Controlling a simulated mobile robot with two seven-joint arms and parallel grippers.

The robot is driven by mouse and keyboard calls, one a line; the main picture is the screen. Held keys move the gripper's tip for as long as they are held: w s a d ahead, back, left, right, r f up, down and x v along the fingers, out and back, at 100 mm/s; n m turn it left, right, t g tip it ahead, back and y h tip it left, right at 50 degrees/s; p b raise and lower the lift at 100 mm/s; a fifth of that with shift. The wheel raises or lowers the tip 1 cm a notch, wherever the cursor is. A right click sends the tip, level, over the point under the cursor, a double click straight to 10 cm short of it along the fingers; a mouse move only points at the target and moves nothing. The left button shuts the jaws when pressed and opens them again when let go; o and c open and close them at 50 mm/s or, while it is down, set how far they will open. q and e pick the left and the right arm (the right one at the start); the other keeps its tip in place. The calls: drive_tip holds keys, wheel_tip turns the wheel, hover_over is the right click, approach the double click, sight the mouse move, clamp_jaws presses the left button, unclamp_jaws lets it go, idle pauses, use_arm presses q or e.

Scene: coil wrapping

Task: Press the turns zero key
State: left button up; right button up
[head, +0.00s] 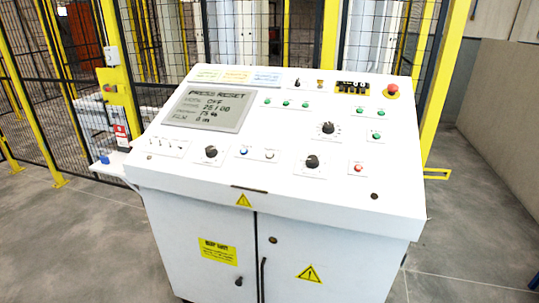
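The white control console (150,158) stands in front of me in the head view, its sloping panel facing me. A blue button (243,150) and a pale button (269,154) sit below the display. Small green buttons (285,103) line the upper panel, with more green ones (376,134) at the right. A small red button (359,168) is at the lower right. The key labels are too small to read, so I cannot tell which is the turns zero key. Neither gripper is in view.
Black knobs (328,128) stand out from the panel. A red mushroom button (392,91) is at the upper right corner. Behind is a yellow-post mesh fence (45,75) with a yellow gate box (120,92). A grey wall (495,110) is at right. Grey floor is clear at both sides.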

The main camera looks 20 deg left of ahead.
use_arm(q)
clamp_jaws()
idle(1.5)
